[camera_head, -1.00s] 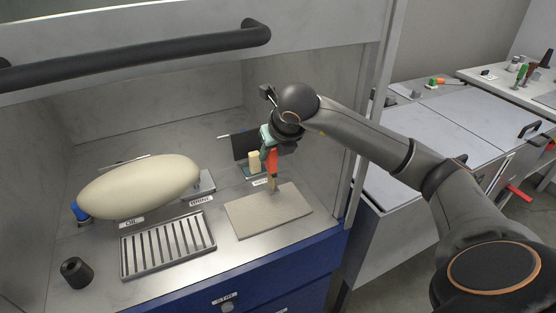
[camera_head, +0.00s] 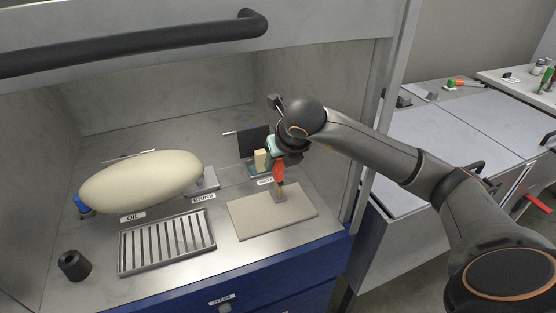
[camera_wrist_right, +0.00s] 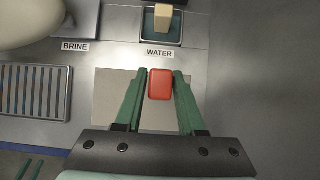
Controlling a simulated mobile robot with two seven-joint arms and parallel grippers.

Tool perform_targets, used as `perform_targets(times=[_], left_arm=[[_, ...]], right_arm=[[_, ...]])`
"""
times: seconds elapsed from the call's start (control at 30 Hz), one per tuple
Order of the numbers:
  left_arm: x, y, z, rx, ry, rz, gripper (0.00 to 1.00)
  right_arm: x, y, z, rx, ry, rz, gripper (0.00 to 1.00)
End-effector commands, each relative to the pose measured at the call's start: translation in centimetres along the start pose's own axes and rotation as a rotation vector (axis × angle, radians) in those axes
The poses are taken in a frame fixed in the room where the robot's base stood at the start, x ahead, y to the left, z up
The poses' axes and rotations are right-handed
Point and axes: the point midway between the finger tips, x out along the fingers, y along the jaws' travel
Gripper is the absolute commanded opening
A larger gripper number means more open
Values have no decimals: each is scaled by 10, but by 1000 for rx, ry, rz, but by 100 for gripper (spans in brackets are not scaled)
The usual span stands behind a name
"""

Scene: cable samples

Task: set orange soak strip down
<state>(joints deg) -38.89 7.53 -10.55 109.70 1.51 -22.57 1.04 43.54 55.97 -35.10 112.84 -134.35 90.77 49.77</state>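The orange soak strip (camera_head: 279,170) is upright in my right gripper (camera_head: 279,156), with a dull tan lower part. It hangs over the beige mat (camera_head: 245,222); I cannot tell whether its lower end touches the mat. In the right wrist view the strip's orange end (camera_wrist_right: 160,84) sits between the two green fingers, which close on its sides. Two thin, parallel green bars at the lower left of that view look like the fingers of my left gripper (camera_wrist_right: 28,169), apart and empty. The left gripper is not in the head view.
A slotted metal rack (camera_head: 168,242) stands left of the mat. A large cream oval (camera_head: 140,181) lies behind it, by the OIL and BRINE labels. The WATER tray (camera_wrist_right: 160,38) holds a tan block. A black cylinder (camera_head: 74,265) stands at the front left.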

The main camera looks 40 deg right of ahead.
Motion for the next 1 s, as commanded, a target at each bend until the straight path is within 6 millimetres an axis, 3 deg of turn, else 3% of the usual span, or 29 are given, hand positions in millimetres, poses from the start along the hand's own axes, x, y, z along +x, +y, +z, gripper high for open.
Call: perform_targets(times=[0.17,0.53,0.8,1.0], left_arm=[[0,0,0,0,0,0,50],[-3,0,-3,0,1,0,50],[0,0,0,0,1,0,50],[0,0,0,0,0,0,50]], right_arm=[[0,0,0,0,0,0,59],[-7,0,3,0,-3,0,59],[-54,0,3,0,-5,0,59],[-75,0,2,0,-2,0,59]])
